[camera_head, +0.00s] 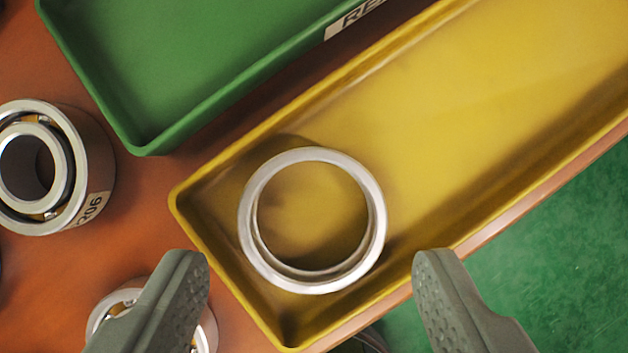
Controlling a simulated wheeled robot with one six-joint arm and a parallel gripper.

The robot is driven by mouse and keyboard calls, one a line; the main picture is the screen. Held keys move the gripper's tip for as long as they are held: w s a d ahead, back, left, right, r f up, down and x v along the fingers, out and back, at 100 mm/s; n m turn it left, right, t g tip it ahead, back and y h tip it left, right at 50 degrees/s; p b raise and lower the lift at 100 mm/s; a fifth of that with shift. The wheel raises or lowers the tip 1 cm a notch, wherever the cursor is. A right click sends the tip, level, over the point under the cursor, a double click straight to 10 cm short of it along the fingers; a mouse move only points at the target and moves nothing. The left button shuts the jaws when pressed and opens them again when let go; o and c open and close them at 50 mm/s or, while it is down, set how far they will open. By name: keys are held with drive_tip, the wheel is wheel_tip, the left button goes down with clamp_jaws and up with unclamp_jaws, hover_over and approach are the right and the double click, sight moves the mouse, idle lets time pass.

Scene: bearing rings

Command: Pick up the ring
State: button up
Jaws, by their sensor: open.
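A silver metal ring (254,240) lies in the near left end of the yellow tray (480,130). I see the tray floor through its opening. My gripper (312,275) is open, with one grey finger at the lower left and one at the lower right of the view. The ring appears between and a little beyond the fingertips, and neither finger appears to touch it. The gap between the fingers looks wider than the ring.
A green tray (190,60) with a partly cut-off label stands at the upper left. Another bearing (97,318) is partly hidden behind the left finger. Green floor (550,250) shows beyond the table edge.

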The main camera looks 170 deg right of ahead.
sight(314, 217)
drive_tip(key=x, duration=0.3)
drive_tip(key=shift+w+f, duration=0.1)
drive_tip(key=shift+f, duration=0.1)
drive_tip(key=c, duration=0.6)
drive_tip(key=shift+r, duration=0.15)
wheel_tip(314, 217, up, 10)
drive_tip(key=shift+f, duration=0.1)
